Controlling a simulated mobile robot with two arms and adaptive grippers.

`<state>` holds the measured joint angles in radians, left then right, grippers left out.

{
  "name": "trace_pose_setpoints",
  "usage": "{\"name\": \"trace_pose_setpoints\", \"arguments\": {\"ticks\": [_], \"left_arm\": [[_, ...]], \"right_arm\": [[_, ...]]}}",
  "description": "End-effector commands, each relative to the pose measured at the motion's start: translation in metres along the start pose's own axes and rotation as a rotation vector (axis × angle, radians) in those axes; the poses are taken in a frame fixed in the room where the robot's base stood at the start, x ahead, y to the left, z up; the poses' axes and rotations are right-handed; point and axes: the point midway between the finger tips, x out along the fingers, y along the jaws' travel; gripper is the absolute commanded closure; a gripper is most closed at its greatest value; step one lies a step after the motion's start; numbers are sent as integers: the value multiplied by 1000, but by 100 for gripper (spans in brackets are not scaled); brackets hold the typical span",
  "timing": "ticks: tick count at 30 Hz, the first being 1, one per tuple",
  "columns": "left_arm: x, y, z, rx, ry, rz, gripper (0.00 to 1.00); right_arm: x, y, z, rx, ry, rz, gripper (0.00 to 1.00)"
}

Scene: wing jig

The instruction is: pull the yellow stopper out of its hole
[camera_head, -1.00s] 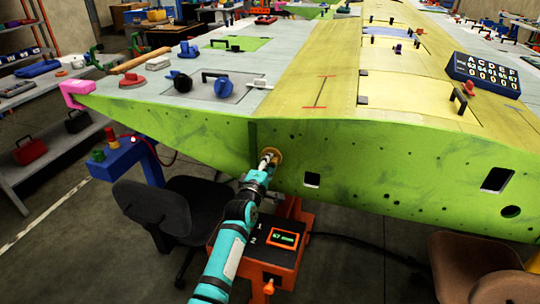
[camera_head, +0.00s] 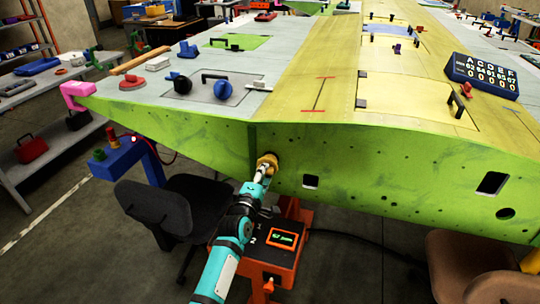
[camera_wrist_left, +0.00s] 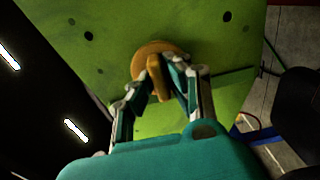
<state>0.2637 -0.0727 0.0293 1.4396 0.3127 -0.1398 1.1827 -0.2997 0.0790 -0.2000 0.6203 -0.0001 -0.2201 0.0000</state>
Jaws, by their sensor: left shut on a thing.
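The yellow stopper (camera_head: 267,160) is at the green side face of the wing (camera_head: 390,165), just right of a dark vertical seam. In the left wrist view the stopper (camera_wrist_left: 157,76) shows a round flange with a bar-shaped grip standing out from it. My left gripper (camera_head: 263,170) reaches up to it from below and is shut on its grip. In the left wrist view the fingers of my left gripper (camera_wrist_left: 160,88) stand on both sides of the grip. The flange looks to be at the panel; I cannot tell whether there is a gap. My right gripper is not in view.
A black chair (camera_head: 175,213) stands left of my arm. An orange box with a display (camera_head: 275,250) is below the wing. A blue stand (camera_head: 125,160) is at the left, a brown chair (camera_head: 465,262) at the lower right. Handles and knobs lie on the wing top.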

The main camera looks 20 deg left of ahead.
Motion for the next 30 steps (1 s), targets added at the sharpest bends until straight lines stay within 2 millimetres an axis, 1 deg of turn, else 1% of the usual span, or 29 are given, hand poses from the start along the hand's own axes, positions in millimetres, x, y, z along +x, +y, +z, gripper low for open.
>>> {"name": "trace_pose_setpoints", "arguments": {"ticks": [1, 6, 21, 30], "left_arm": [[-3, 2, 0, 1, 0, 1, 100], [-11, 2, 0, 0, -1, 0, 100], [-35, 1, 0, 1, -1, -1, 100], [-37, 0, 0, 0, -1, 0, 100]], "right_arm": [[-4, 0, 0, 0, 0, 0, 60], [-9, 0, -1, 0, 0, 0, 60], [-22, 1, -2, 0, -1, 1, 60], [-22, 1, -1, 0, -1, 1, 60]]}}
